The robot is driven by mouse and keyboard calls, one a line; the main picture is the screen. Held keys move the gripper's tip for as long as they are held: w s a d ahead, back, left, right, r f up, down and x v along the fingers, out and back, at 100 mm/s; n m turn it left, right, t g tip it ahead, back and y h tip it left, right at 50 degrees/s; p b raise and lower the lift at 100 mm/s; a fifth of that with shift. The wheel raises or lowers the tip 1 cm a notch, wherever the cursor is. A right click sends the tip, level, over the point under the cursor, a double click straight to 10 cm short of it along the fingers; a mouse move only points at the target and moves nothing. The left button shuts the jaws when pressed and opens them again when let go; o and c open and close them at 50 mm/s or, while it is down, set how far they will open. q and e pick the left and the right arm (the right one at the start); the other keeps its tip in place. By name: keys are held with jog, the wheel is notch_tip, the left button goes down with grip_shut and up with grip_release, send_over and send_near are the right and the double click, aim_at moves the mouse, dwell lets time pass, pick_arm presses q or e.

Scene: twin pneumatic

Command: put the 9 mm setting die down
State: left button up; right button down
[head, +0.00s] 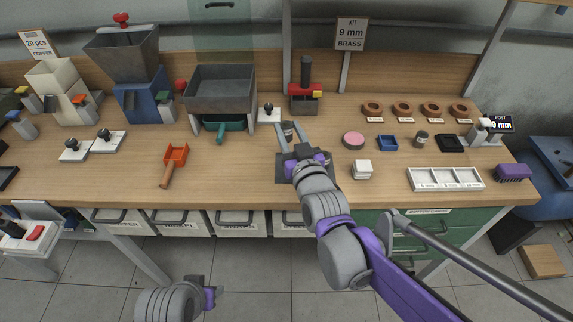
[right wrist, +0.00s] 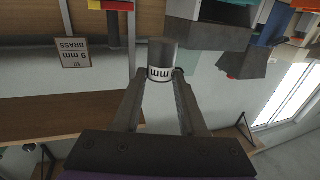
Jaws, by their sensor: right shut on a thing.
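My right gripper (head: 289,139) is shut on the 9 mm setting die (head: 288,128), a small grey cylinder, above the middle of the bench. In the right wrist view the die (right wrist: 162,57) sits between the tips of the two fingers (right wrist: 161,85). Its white band shows "mm" upside down; the number is not readable. A white tray with labelled compartments (head: 445,188) lies at the right front of the bench, apart from the gripper. My left arm's purple-tipped end (head: 209,297) is low at the bottom, below the bench; its finger state is not clear.
A dark mat (head: 283,173) lies under my right gripper. A pink disc (head: 353,140), a blue tray (head: 387,143), another grey cylinder (head: 421,138) and a white block (head: 362,169) stand to its right. A red-topped press (head: 305,92) stands behind.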

notch_tip(320, 180, down, 10)
jog(key=b, duration=0.2)
jog(key=shift+r+b, duration=0.25)
jog(key=shift+b, duration=0.05)
jog(key=shift+f, duration=0.3)
jog(key=shift+c, duration=2.3)
grip_release()
jog(key=shift+r, duration=0.1)
